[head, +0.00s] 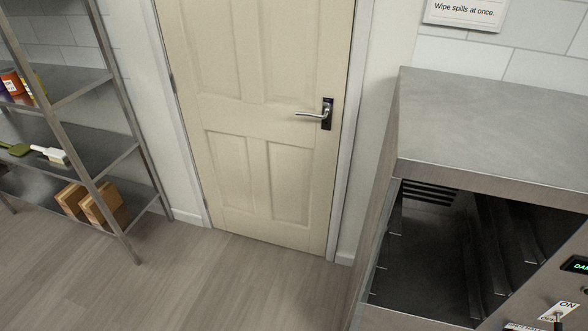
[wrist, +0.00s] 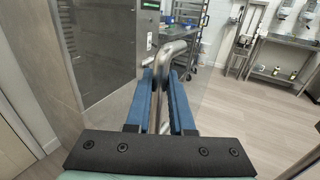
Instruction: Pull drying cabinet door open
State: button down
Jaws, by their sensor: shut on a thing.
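The drying cabinet (head: 480,110) is a steel box at the right of the head view. Its dark interior (head: 430,250), with side rails and a vent, shows at the front. My gripper (wrist: 161,78) shows in the wrist view, its two blue fingers shut on a bent metal bar handle (wrist: 174,50). The handle's upper bend sticks out beyond the fingertips; its lower part runs down between the fingers. A see-through panel seems to lie behind the handle, but I cannot tell how far the door is open. My gripper is not in the head view.
A cream room door (head: 265,150) is shut in the back wall. A steel shelf rack (head: 110,155) stands at the left. The floor (head: 210,280) between is clear. The wrist view shows a wheeled rack (wrist: 188,35) and a steel bench (wrist: 280,75) farther off.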

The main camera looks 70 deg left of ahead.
jog(key=shift+w+a, duration=0.1)
jog(key=c, duration=0.8)
grip_release()
jog(key=shift+b+v, duration=2.7)
jog(key=shift+v, duration=3.75)
jog(key=shift+r, duration=0.1)
